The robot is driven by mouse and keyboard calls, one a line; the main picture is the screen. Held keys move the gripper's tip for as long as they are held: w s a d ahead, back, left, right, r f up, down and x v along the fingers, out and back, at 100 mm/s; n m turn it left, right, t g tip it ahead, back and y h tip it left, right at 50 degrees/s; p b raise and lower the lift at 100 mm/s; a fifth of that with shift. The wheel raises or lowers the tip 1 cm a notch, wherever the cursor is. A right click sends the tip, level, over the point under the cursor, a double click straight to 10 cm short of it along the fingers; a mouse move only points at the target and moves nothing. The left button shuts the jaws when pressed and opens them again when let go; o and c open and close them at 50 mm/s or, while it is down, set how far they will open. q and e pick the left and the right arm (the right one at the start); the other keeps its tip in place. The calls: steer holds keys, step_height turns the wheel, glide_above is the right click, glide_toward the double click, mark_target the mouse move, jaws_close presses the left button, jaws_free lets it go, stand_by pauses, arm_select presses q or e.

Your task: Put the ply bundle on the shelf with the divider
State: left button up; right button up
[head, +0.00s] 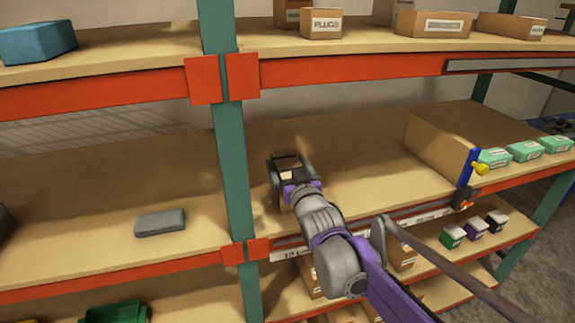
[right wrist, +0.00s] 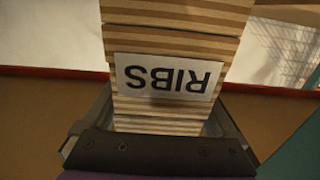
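The ply bundle (right wrist: 170,75) is a stack of light and dark wood layers with a white label reading RIBS, upside down in the right wrist view. My right gripper (right wrist: 160,125) is shut on it, with a finger at each side. In the head view my right gripper (head: 288,170) is over the left part of the middle shelf (head: 350,155), just right of the green post. Whether the bundle touches the board is hidden. The divider (head: 438,150), a brown upright panel with a blue front edge and yellow knob, stands toward this shelf's right. My left gripper is not in view.
Green boxes (head: 525,151) stand right of the divider. The board between my gripper and the divider is clear. A green post (head: 232,170) stands close on the left. A grey block (head: 160,222) lies in the left bay. The upper shelf (head: 350,45) overhangs with cartons.

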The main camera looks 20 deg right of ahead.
steer(key=shift+r, duration=0.25)
steer(key=s, duration=1.2)
steer(key=s+d+f+g, duration=0.1)
steer(key=s+f+g, duration=1.2)
steer(key=s+f, duration=1.35)
steer(key=shift+h, duration=0.3)
steer(key=w+r+p, duration=0.1)
steer(key=r+p, duration=0.1)
steer(key=p, duration=0.1)
steer(key=w+r+p, duration=0.1)
steer(key=r+p, duration=0.1)
steer(key=r, duration=0.1)
steer(key=w+r+p, duration=0.1)
steer(key=r+p, duration=0.1)
steer(key=p, duration=0.1)
steer(key=shift+w+r+p, duration=0.1)
steer(key=shift+r+p, duration=0.2)
steer(key=shift+r, duration=0.05)
